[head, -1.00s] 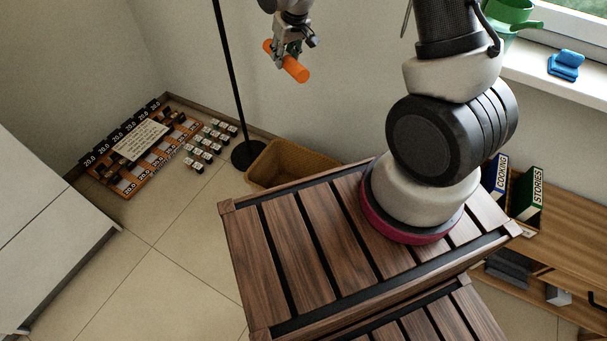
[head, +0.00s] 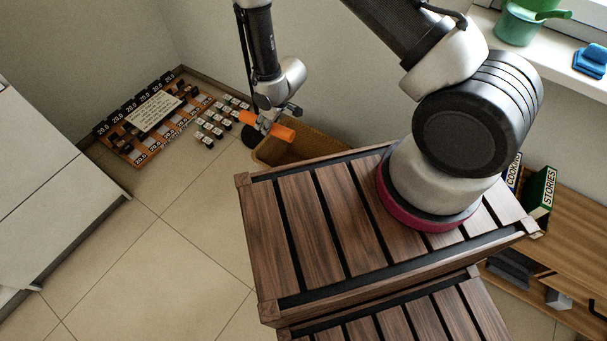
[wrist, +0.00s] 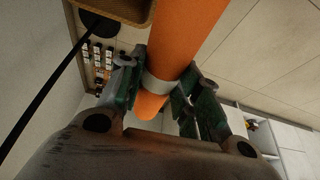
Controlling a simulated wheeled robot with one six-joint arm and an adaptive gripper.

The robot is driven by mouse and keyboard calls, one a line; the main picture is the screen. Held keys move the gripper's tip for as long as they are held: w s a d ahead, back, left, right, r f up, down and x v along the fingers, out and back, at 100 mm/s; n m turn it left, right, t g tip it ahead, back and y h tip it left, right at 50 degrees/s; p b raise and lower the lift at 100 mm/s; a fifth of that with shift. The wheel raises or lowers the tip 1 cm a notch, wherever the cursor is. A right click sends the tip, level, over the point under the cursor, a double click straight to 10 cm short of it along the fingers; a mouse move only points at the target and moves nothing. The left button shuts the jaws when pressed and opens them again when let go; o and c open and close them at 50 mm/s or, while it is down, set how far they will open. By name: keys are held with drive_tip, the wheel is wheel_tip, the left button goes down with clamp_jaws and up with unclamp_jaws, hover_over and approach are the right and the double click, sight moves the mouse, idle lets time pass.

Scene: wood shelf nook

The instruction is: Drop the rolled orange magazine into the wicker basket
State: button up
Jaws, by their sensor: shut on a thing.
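The rolled orange magazine (head: 284,133) is held across my gripper (head: 266,124), with an orange end showing on each side. In the wrist view the magazine (wrist: 188,38) runs between the green-and-grey fingers of my gripper (wrist: 160,88), which are shut on it around a pale band. The wicker basket (head: 318,148) stands on the floor by the wall, partly hidden by the wooden crate top. In the head view the magazine overlaps the basket's left rim; its height above it is hard to tell. Part of the basket (wrist: 128,10) shows at the wrist view's top edge.
My arm's base stands on a slatted wooden top (head: 330,225) in front of the basket. A board with numbers (head: 145,118) and several small jars (head: 212,125) lie on the floor to the left. A wooden shelf (head: 570,245) holds books at right.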

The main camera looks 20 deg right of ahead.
drive_tip(key=shift+w+d, duration=0.1)
drive_tip(key=shift+d, duration=0.15)
drive_tip(key=w+d+f+m, duration=0.1)
drive_tip(key=w+d+f, duration=0.2)
drive_tip(key=d+f, duration=0.7)
drive_tip(key=w+d+f+m, duration=0.1)
drive_tip(key=w+d+f, duration=0.1)
drive_tip(key=d+f, duration=0.75)
drive_tip(key=w+a+f+n, duration=0.1)
drive_tip(key=w+f, duration=0.1)
drive_tip(key=f, duration=0.2)
drive_tip(key=w+a+f+n, duration=0.1)
drive_tip(key=w+a+f, duration=0.1)
drive_tip(key=f, duration=0.3)
drive_tip(key=shift+w+a+f, duration=0.25)
drive_tip(key=shift+w, duration=0.5)
drive_tip(key=o, duration=1.2)
drive_tip(key=shift+c, duration=0.2)
